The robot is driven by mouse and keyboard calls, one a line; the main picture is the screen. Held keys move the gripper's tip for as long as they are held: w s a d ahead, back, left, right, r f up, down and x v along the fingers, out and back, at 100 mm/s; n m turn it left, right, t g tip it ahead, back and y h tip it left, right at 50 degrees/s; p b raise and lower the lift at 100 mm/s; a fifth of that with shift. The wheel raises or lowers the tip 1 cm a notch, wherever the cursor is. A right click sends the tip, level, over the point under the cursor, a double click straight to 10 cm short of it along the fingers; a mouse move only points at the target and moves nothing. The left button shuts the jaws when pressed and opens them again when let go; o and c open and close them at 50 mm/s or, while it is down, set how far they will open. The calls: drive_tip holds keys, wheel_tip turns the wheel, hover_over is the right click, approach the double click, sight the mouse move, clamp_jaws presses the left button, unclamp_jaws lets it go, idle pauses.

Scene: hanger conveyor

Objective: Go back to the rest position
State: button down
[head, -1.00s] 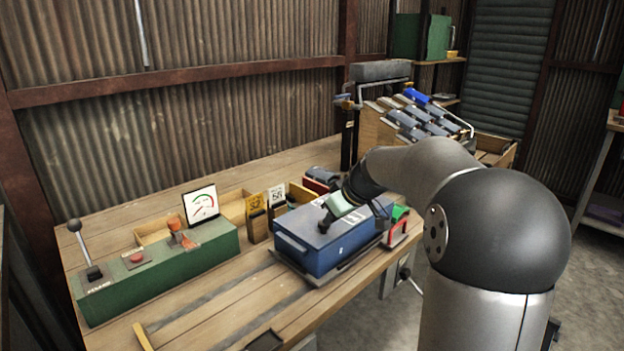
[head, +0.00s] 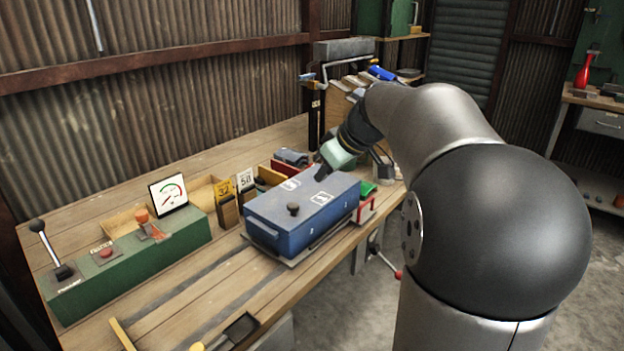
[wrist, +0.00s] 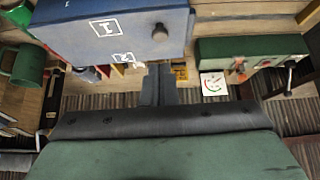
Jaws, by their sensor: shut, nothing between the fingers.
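My gripper (head: 319,173) is above the far right part of the blue box's lid in the head view. The wrist view shows its dark fingers (wrist: 158,85) together, with nothing between them. The blue box (head: 292,226) stands closed on the wooden bench, with a dark round knob (head: 293,209) on its lid. The box (wrist: 105,30) and its knob (wrist: 159,33) also show at the top of the wrist view, apart from the fingers. The exact height of the fingers above the lid is hard to tell.
A green control panel (head: 130,262) with a lever (head: 50,250), red button and gauge (head: 169,194) stands left on the bench. Number cards (head: 245,180) stand behind the box. The bench front is mostly clear.

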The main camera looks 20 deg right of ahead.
drive_tip(key=shift+s+r, duration=0.35)
drive_tip(key=shift+s, duration=0.05)
drive_tip(key=s+a+f+m+g+h+p, duration=0.1)
drive_tip(key=s+a+p, duration=0.3)
drive_tip(key=s, duration=0.4)
drive_tip(key=s+a+f+m+g+h+p, duration=0.1)
drive_tip(key=s+a+f+m+g+p, duration=0.1)
drive_tip(key=s+a, duration=0.4)
drive_tip(key=s+a+f+m+g+h+p, duration=0.1)
drive_tip(key=s+a+f+g+p, duration=0.2)
drive_tip(key=s, duration=0.8)
drive_tip(key=a+p, duration=0.2)
drive_tip(key=p, duration=0.2)
drive_tip(key=shift+s+a+f+m, duration=0.25)
drive_tip(key=shift+s+m, duration=0.1)
drive_tip(key=shift+m, duration=0.05)
